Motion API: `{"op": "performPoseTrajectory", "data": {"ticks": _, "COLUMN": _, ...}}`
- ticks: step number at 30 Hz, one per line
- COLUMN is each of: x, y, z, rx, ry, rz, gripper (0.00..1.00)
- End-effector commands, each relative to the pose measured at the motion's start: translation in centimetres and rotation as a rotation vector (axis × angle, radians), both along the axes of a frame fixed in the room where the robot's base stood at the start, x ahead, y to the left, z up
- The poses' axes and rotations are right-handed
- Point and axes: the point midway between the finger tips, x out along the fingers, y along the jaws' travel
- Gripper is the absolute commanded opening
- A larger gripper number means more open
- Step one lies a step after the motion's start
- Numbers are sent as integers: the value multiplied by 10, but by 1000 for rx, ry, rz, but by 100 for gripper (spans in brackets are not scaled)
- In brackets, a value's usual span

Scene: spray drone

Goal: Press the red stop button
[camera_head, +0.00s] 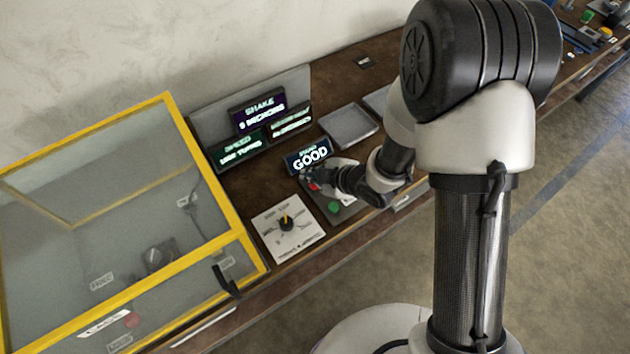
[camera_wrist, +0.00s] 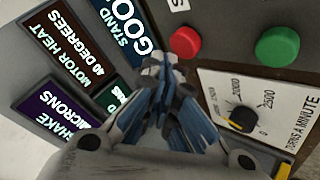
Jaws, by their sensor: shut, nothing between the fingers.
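The red stop button (camera_wrist: 185,41) is a round red cap on the grey control panel, clear of my fingers in the wrist view. In the head view only a small red part (camera_head: 313,186) shows beside my gripper. My gripper (camera_wrist: 165,75) is shut and empty, its tips just below and left of the red button in the wrist view. In the head view my gripper (camera_head: 308,174) is over the panel, just below the lit GOOD display (camera_head: 308,156). Whether the tips touch anything I cannot tell.
A green button (camera_wrist: 277,46) sits right of the red one in the wrist view. A dial plate (camera_head: 288,228) with a black knob is close by. Several lit displays stand behind. A yellow-framed clear case (camera_head: 215,185) stands at left, and a grey tray (camera_head: 349,125) behind the panel.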

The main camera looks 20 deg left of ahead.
Motion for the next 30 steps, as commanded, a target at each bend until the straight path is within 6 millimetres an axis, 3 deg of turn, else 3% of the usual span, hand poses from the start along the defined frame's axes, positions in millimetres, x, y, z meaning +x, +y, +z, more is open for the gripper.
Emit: {"op": "performPoseTrajectory", "data": {"ticks": 30, "x": 0, "y": 0, "z": -9, "rx": 0, "ry": 0, "rz": 0, "gripper": 0}}
